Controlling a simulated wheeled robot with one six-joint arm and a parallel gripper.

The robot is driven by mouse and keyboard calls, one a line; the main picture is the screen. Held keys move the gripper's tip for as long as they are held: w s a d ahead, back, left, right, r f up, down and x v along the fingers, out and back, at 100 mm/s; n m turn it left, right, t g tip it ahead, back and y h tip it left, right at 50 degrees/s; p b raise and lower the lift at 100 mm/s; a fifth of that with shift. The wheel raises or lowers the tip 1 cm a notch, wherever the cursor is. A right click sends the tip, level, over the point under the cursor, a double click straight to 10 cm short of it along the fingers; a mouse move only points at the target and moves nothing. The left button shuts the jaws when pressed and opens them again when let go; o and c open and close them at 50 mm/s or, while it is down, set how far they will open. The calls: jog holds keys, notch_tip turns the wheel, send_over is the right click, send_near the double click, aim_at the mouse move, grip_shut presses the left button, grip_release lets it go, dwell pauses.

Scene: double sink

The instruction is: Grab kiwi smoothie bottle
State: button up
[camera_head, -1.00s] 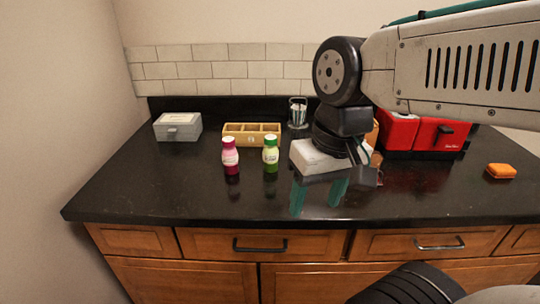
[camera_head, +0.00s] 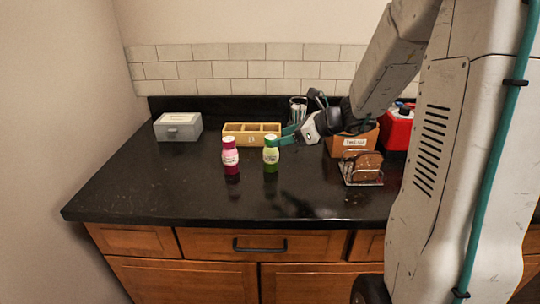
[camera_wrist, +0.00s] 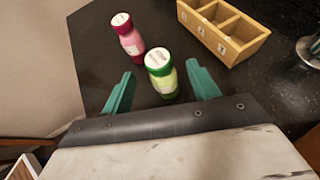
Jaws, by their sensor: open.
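The kiwi smoothie bottle, green with a green-rimmed white cap, stands upright on the dark counter in the head view (camera_head: 270,155). In the wrist view the bottle (camera_wrist: 163,79) stands between the tips of my open gripper (camera_wrist: 160,86). Its teal fingers lie to either side, with the bottle closer to the right finger. In the head view my gripper (camera_head: 287,136) reaches in from the right at the bottle's upper part. I cannot tell whether a finger touches it. A pink smoothie bottle (camera_head: 230,156) with a dark red cap stands just left; it also shows in the wrist view (camera_wrist: 129,38).
A wooden compartment box (camera_head: 236,129) sits behind the bottles. A grey box (camera_head: 178,127) is at the back left. A metal rack with bread (camera_head: 361,168), an orange-brown box (camera_head: 344,144) and a red appliance (camera_head: 396,130) stand at right. The front counter is clear.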

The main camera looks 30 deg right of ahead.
aim_at(266, 142)
jog(key=x, duration=0.7)
jog(key=shift+a+f, duration=0.1)
jog(key=shift+f, duration=0.05)
jog(key=c, duration=1.2)
